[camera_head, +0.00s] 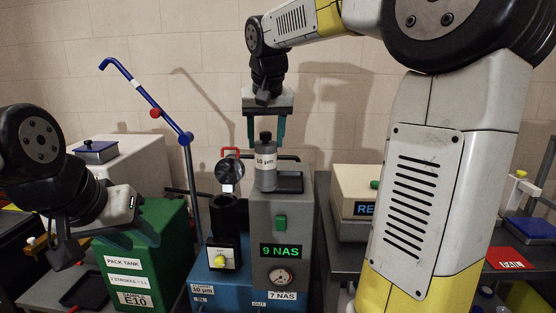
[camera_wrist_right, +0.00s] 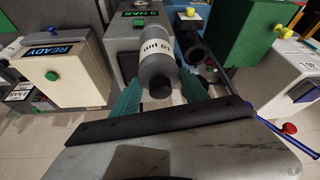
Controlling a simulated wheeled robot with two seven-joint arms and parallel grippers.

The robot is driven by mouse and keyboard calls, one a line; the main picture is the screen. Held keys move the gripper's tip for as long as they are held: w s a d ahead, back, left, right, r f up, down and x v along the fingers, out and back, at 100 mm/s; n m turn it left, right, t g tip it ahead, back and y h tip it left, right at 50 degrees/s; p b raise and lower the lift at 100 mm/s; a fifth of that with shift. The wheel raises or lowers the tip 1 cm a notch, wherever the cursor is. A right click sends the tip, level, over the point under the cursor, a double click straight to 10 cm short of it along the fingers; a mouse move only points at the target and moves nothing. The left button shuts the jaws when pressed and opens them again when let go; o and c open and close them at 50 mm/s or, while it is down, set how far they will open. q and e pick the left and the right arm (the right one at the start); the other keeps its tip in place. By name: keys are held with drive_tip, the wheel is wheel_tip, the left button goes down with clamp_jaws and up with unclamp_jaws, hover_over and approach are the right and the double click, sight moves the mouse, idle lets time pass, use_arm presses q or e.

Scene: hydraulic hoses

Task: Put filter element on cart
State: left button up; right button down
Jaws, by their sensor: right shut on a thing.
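The filter element (camera_head: 265,172) is a grey cylinder with a narrower neck and a white "10 µm" band. It is upright at the top of the grey box (camera_head: 262,220) of the blue cart (camera_head: 232,285), beside a dark tray (camera_head: 291,182); I cannot tell whether it touches the box. My right gripper (camera_head: 266,140) comes from above and is shut on its neck. The right wrist view shows the filter element (camera_wrist_right: 161,70) between the teal fingers (camera_wrist_right: 160,98). My left gripper (camera_head: 112,240) is open and empty in front of the green pack tank.
A black filter housing (camera_head: 224,222) stands on the cart, with a round black lid (camera_head: 230,171) above it. The green tank (camera_head: 160,262) is left, a blue bent pole (camera_head: 150,100) behind. A cream unit (camera_head: 356,185) and red FAIL plate (camera_head: 507,258) are right.

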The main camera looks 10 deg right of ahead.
drive_tip(key=w+d+f, duration=0.4)
drive_tip(key=w+d, duration=0.3)
drive_tip(key=w, duration=0.4)
drive_tip(key=shift+f, duration=0.45)
drive_tip(key=c, duration=0.6)
unclamp_jaws()
drive_tip(key=shift+f, duration=0.1)
drive_tip(key=v, duration=1.2)
drive_tip(key=s+a+f, duration=0.1)
drive_tip(key=s+f, duration=0.4)
drive_tip(key=s, duration=0.4)
drive_tip(key=s+a+f+t+y, duration=0.1)
drive_tip(key=s+f, duration=0.4)
drive_tip(key=s, duration=0.5)
drive_tip(key=s+a+f+n+y, duration=0.1)
drive_tip(key=s+a+f, duration=0.1)
drive_tip(key=s+f, duration=0.3)
drive_tip(key=shift+s+a+f+t, duration=0.1)
drive_tip(key=shift+s+f+t, duration=0.05)
drive_tip(key=shift+s, duration=1)
drive_tip(key=shift+s+a+f+t, duration=0.15)
drive_tip(key=shift+s, duration=0.95)
